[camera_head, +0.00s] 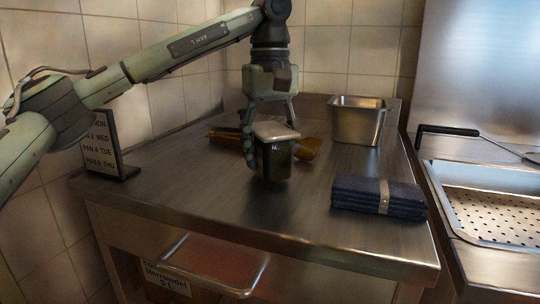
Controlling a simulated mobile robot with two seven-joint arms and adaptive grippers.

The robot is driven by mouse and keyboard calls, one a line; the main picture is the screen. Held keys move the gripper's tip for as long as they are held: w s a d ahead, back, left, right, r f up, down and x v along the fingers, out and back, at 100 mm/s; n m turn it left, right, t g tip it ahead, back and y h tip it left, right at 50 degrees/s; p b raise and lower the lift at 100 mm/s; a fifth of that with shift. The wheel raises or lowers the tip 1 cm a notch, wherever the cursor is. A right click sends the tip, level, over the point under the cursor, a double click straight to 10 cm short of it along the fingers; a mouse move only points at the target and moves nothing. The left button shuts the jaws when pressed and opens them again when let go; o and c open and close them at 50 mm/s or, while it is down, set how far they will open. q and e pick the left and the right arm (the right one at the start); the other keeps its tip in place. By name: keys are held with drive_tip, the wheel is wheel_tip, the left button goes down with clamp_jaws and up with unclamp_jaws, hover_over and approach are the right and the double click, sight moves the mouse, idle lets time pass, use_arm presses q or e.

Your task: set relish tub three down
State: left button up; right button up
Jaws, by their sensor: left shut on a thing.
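My left gripper (270,128) comes down from above, its arm entering from the left. It is shut on the relish tub (273,165), a dark, upright container with a pale, flat lid. The tub is over the middle of the steel counter (200,187); I cannot tell whether its base touches the surface. The fingers partly cover the tub's upper sides. No number can be read on the tub. My right gripper is not in view.
An amber-brown object (307,149) lies close behind the tub. A steel pan (358,123) stands back right, and banded dark blue cloths (350,193) lie front right. A lettered sign (100,152) stands at the left edge. The front left counter is clear.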

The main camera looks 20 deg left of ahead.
sight(270, 128)
use_arm(q)
drive_tip(key=shift+f, duration=0.2)
drive_tip(key=o, duration=1.5)
drive_tip(key=shift+f, duration=0.15)
drive_tip(key=shift+c, duration=0.2)
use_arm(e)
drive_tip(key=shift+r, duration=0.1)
use_arm(q)
wheel_tip(270, 128, up, 4)
drive_tip(key=shift+r+p, duration=0.15)
drive_tip(key=shift+p, duration=0.15)
wheel_tip(270, 128, up, 7)
drive_tip(key=shift+f+p, duration=0.1)
drive_tip(key=shift+p, duration=0.9)
drive_tip(key=shift+r, duration=0.6)
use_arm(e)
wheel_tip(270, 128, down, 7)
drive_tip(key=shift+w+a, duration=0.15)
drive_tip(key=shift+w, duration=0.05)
